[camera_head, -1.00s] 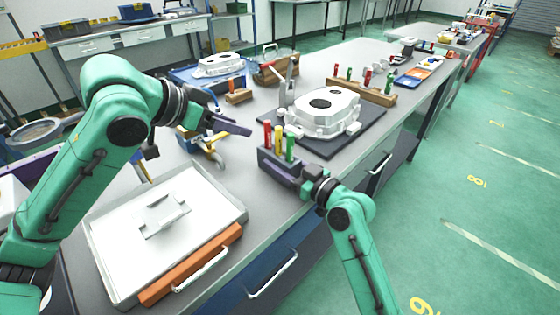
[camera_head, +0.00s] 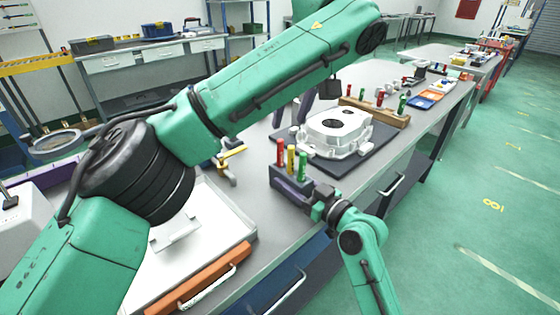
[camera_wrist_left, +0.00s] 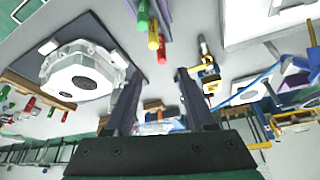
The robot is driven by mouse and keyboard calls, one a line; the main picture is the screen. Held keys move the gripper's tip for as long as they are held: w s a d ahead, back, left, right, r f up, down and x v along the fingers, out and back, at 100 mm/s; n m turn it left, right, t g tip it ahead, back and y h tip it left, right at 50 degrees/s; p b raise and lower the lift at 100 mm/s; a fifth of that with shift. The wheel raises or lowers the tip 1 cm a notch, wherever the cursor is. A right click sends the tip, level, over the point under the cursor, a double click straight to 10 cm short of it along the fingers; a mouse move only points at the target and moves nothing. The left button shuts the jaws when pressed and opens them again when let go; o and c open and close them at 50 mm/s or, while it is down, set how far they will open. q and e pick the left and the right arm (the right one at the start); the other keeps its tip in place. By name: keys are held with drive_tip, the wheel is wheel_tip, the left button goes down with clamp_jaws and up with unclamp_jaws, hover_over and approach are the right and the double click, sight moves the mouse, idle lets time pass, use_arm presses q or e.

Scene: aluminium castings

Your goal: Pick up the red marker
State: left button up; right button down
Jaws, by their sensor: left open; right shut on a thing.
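My left gripper (camera_head: 289,120) is open and empty, pointing down above and behind the markers, partly hidden by my left arm. In the left wrist view the red marker (camera_wrist_left: 161,56) lies just beyond the gap between the open fingers (camera_wrist_left: 160,76), with the yellow marker (camera_wrist_left: 153,36) and green marker (camera_wrist_left: 142,16) further up.
A white metal casting (camera_head: 337,136) sits on a dark mat (camera_head: 341,168) right of the markers. A white tray case (camera_head: 240,229) with an orange edge lies at the front left.

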sight(281, 144)
use_arm(q)
drive_tip(key=x, duration=1.1)
drive_tip(key=shift+a+f, duration=0.1)
drive_tip(key=shift+f, duration=0.3)
clamp_jaws()
